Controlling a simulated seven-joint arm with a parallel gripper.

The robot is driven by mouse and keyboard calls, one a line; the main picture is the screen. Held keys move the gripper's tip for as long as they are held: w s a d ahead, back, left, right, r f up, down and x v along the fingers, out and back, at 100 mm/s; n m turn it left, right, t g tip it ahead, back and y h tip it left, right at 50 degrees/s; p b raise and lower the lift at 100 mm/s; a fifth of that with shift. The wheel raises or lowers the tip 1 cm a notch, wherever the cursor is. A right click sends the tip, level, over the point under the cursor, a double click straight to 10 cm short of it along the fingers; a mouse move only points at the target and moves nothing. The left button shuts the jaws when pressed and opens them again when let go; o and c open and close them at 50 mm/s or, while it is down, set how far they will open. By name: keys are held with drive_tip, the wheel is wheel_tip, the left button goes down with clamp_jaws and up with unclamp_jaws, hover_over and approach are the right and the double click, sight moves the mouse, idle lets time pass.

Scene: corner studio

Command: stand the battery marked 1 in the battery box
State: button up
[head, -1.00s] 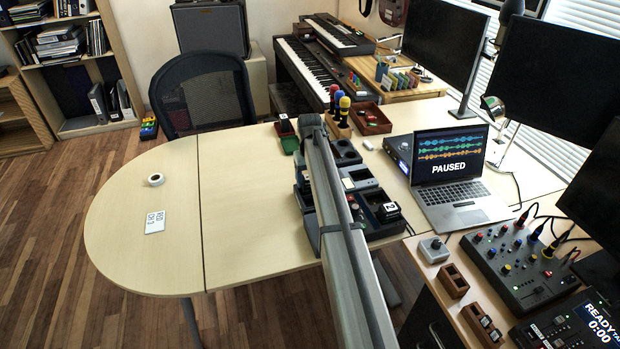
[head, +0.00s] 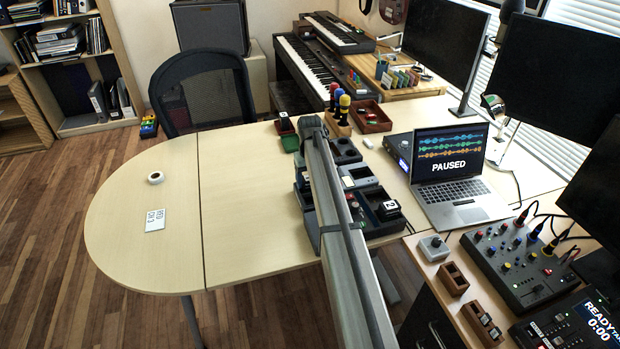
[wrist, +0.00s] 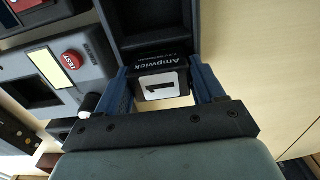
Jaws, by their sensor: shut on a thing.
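The battery marked 1 (wrist: 162,88) is a dark block with a white label, and it shows in the wrist view. My gripper (wrist: 165,80) has its blue fingers shut on either side of it. Just beyond the battery is a dark open-topped box (wrist: 148,47), which appears to be the battery box. The battery overlaps its near edge in the picture; I cannot tell whether it is inside or above. In the head view my arm hides the gripper and this battery. Another block with a white numbered label (head: 389,208) sits in a dark tray to the right of my arm.
A grey device with a red TEST button (wrist: 72,60) stands left of the gripper. The laptop (head: 452,180), a wooden rack with coloured-topped pieces (head: 340,128) and a reddish box (head: 372,122) are nearby. The rounded left part of the table (head: 130,245) is mostly clear.

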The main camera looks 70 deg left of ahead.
drive_tip(key=o, duration=1.4)
drive_tip(key=shift+c, duration=0.2)
drive_tip(key=shift+r, duration=0.1)
drive_tip(key=shift+r, duration=2.85)
drive_tip(key=shift+r, duration=0.15)
drive_tip(key=shift+r, duration=2.4)
